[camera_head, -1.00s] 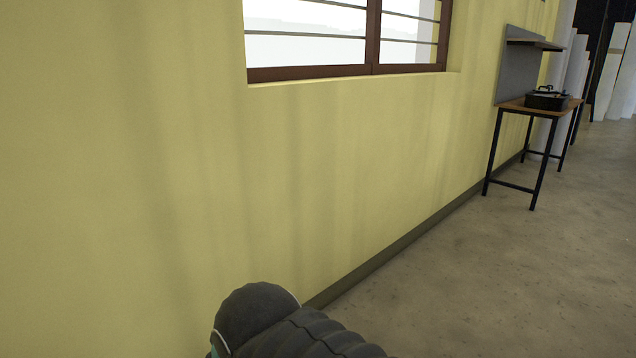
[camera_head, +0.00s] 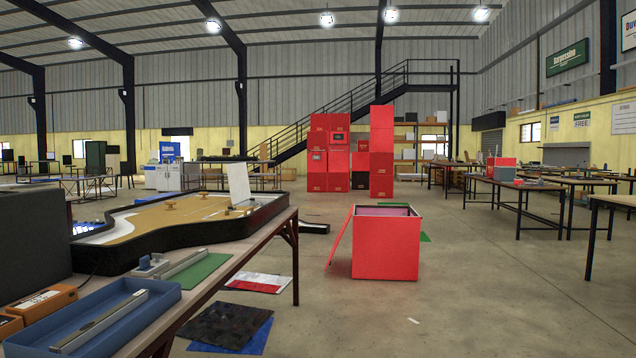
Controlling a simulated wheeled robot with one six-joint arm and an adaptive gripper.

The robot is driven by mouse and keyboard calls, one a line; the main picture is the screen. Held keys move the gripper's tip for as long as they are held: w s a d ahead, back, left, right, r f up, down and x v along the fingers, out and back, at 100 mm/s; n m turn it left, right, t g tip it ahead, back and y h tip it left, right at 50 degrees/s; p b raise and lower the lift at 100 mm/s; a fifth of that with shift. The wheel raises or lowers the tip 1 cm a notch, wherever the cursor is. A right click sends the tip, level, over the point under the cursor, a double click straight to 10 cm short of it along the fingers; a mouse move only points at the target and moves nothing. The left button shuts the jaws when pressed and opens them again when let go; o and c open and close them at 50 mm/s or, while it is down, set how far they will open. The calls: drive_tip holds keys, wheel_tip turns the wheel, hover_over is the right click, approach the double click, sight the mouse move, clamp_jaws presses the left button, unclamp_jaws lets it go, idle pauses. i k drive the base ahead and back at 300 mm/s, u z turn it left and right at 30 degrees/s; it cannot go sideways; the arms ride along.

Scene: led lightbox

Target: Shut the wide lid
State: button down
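A large red box (camera_head: 386,246) stands on the concrete floor right of centre. Its top looks open, with a pinkish inside just visible at the rim. A thin red panel (camera_head: 340,238) slants down from the box's upper left edge; it looks like its lid, swung open and hanging outward. I cannot tell whether it is hinged or only leaning. My gripper is not in view.
A long workbench (camera_head: 215,288) on the left holds a black-edged board (camera_head: 120,250), a blue tray (camera_head: 95,318) and a small upright white panel (camera_head: 239,184). Flat sheets (camera_head: 228,326) lie on the floor beside it. Floor right of the box is clear; tables (camera_head: 525,185) stand farther right.

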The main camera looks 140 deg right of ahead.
sight(237, 173)
drive_tip(key=z, duration=2.1)
drive_tip(key=i, duration=5.55)
drive_tip(key=z, duration=2.9)
drive_tip(key=i, duration=1.9)
